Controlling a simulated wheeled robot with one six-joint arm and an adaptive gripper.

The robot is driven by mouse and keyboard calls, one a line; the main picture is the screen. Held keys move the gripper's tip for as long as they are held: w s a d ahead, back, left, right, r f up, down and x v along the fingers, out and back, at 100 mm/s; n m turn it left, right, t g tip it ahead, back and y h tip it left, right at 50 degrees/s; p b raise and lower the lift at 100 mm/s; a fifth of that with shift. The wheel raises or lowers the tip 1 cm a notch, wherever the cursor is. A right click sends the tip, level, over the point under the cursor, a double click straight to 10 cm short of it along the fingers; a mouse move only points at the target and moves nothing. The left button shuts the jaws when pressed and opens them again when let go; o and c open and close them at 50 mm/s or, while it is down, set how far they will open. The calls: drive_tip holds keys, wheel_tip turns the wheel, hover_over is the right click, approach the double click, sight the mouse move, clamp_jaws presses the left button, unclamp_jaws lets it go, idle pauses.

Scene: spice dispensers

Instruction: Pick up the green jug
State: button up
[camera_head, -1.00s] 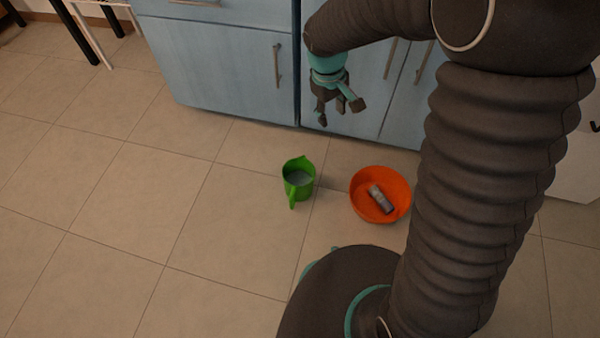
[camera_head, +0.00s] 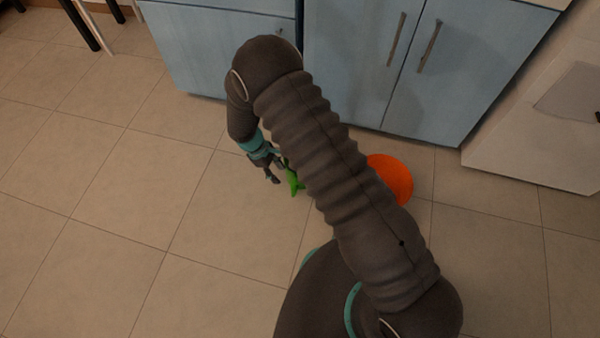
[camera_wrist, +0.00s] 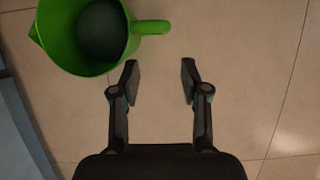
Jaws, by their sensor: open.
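The green jug (camera_head: 294,183) stands on the tiled floor, mostly hidden behind my arm in the head view. In the wrist view the green jug (camera_wrist: 66,52) is at the upper left, seen from above, with its handle pointing right. Something grey and rounded shows inside it. My gripper (camera_head: 274,170) is beside the jug, on its left in the head view. In the wrist view my gripper (camera_wrist: 160,68) is open and empty, with bare floor between the fingers. The jug's handle lies just beyond the fingertips, and the left finger is close to the jug's wall.
An orange bowl (camera_head: 392,178) sits on the floor right of the jug, partly behind my arm. Blue cabinets (camera_head: 450,75) line the back. A white unit (camera_head: 530,150) stands at the right. The floor to the left is clear.

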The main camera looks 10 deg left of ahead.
sight(293, 194)
drive_tip(key=shift+s+x, duration=0.2)
drive_tip(key=shift+x, duration=3.2)
drive_tip(key=shift+s+x, duration=0.2)
drive_tip(key=shift+x, duration=3.2)
drive_tip(key=shift+d+r, duration=0.1)
drive_tip(key=shift+d, duration=0.05)
clamp_jaws()
